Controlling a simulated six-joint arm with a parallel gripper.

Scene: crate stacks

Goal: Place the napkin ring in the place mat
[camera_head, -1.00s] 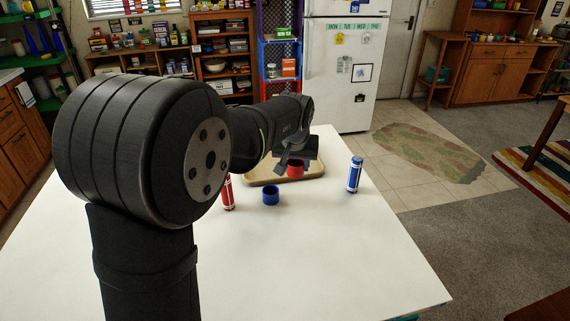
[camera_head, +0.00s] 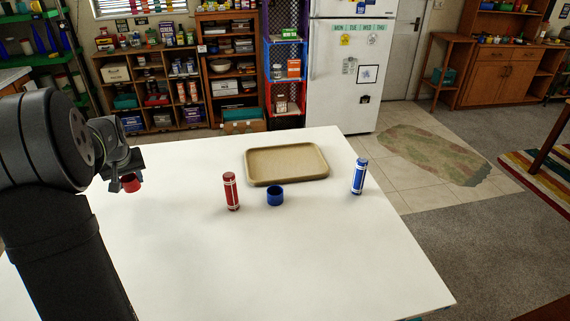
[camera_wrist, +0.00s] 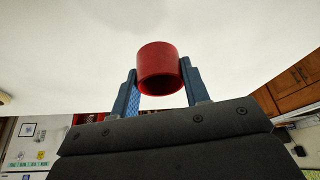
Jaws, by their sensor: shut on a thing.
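A red ring (camera_head: 130,183), like a napkin ring, is in my gripper (camera_head: 126,177) at the left of the head view. The wrist view shows the red ring (camera_wrist: 160,68) between the two blue fingers of my gripper (camera_wrist: 160,80), which are shut on it. It is held above the white table. A blue ring (camera_head: 275,196) stands on the table near the middle, apart from my gripper. A tan, shallow, rimmed tray (camera_head: 262,182) lies behind it and is empty. I see no flat place mat on the table.
A red cylinder (camera_head: 231,191) stands upright left of the blue ring. A blue cylinder (camera_head: 358,176) stands upright right of the tray. The white table (camera_head: 330,265) is clear at the front and between my gripper and the red cylinder.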

